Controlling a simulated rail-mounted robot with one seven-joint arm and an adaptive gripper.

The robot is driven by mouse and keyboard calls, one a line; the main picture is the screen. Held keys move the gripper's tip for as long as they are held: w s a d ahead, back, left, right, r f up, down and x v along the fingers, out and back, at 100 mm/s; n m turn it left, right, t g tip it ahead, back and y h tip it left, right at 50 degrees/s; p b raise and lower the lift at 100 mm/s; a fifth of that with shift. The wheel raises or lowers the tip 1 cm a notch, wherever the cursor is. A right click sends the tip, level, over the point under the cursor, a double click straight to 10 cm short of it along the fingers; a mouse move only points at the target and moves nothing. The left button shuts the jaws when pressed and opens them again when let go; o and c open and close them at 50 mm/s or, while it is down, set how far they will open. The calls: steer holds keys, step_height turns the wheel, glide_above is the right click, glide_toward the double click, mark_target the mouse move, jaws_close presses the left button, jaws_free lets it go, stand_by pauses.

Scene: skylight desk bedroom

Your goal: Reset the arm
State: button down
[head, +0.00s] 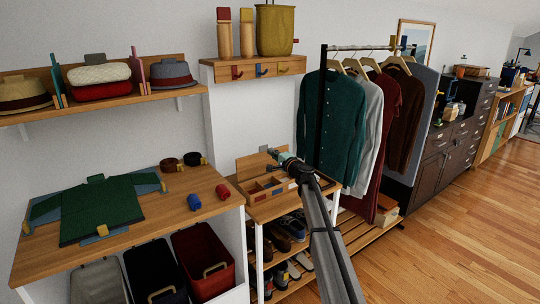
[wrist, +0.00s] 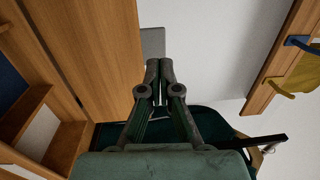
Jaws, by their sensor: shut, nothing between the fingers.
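My gripper (head: 273,151) is at the end of my arm, over the small stand with the open wooden box (head: 247,168) in the head view. The wrist view shows its two fingers (wrist: 159,66) together, with nothing between them. The box's wooden panel (wrist: 92,55) fills much of the left of the wrist view. A grey tab (wrist: 152,42) shows just beyond the fingertips there; whether they touch it cannot be told.
A clothes rail (head: 362,47) with several hanging garments stands right of my gripper. A hook shelf (head: 255,72) is above. A wooden table (head: 205,184) with a green sweater (head: 100,208) is at left. Open floor (head: 450,220) lies at right.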

steer(key=r+b+v, duration=0.1)
steer(key=v, duration=0.9)
steer(key=s+d+f+n+g+h+p, duration=0.1)
steer(key=s+f+n+g+h, duration=0.4)
steer(key=s+f, duration=1.4)
steer(key=s+d+f+n+g+p, duration=0.1)
steer(key=s+f+n+g, duration=0.2)
steer(key=s+f+g, duration=1.05)
steer(key=s+d+f+n+t+h+p, duration=0.1)
steer(key=s+d+f+h, duration=0.15)
steer(key=s+f, duration=0.75)
steer(key=s+d+f+t+h, duration=0.1)
steer(key=s+d+f, duration=0.2)
steer(key=s+f, duration=0.75)
steer(key=s+d+n+g+h+p, duration=0.1)
steer(key=s+d+g, duration=0.1)
steer(key=s, duration=1.2)
steer(key=s+d+f+g+h+p, duration=0.1)
steer(key=s+d+g, duration=0.2)
steer(key=s, duration=1.1)
steer(key=shift+s+f+n+p, duration=0.15)
steer(key=shift+s+n+p, duration=0.2)
steer(key=shift+n, duration=0.05)
